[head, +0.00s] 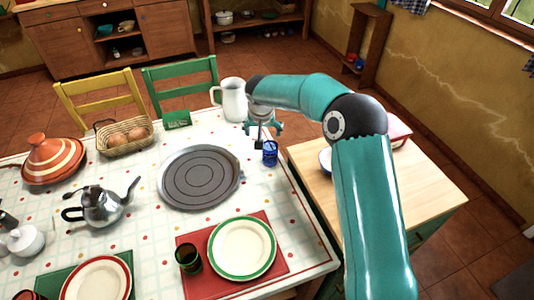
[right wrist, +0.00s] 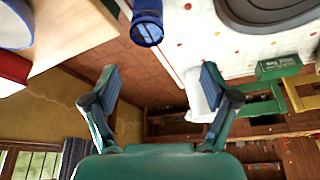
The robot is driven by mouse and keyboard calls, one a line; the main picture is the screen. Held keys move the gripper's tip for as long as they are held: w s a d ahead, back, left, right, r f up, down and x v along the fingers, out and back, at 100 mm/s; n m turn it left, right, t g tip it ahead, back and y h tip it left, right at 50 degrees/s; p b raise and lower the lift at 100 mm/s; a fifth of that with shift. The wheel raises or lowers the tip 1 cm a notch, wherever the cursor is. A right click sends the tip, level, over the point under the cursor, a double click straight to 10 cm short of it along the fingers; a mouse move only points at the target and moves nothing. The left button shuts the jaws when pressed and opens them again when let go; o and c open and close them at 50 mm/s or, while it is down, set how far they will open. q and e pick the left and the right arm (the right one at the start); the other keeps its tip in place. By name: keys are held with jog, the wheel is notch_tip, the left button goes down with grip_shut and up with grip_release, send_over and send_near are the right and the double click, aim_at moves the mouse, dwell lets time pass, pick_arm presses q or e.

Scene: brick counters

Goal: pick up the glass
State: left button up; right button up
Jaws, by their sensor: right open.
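A blue glass (head: 270,153) stands upright on the tablecloth near the table's right edge. It also shows at the top of the right wrist view (right wrist: 147,25). My right gripper (head: 266,135) is at the glass's upper left in the head view, close to it. In the right wrist view my right gripper (right wrist: 159,75) has its two fingers wide apart with nothing between them, and the glass lies beyond the fingertips. A dark green glass (head: 188,258) stands by the front plate. My left gripper is not in view.
A white pitcher (head: 233,100) stands behind my right gripper. A round grey tray (head: 200,177) lies left of the blue glass. A wooden counter (head: 420,188) with a bowl adjoins the table's right side. A plate (head: 242,248) lies on a red mat in front.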

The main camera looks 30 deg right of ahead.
send_near(269, 144)
notch_tip(269, 144, down, 5)
jog(key=shift+s+f, duration=0.15)
jog(key=x, duration=0.5)
jog(key=shift+s, duration=0.1)
jog(key=c, duration=1.4)
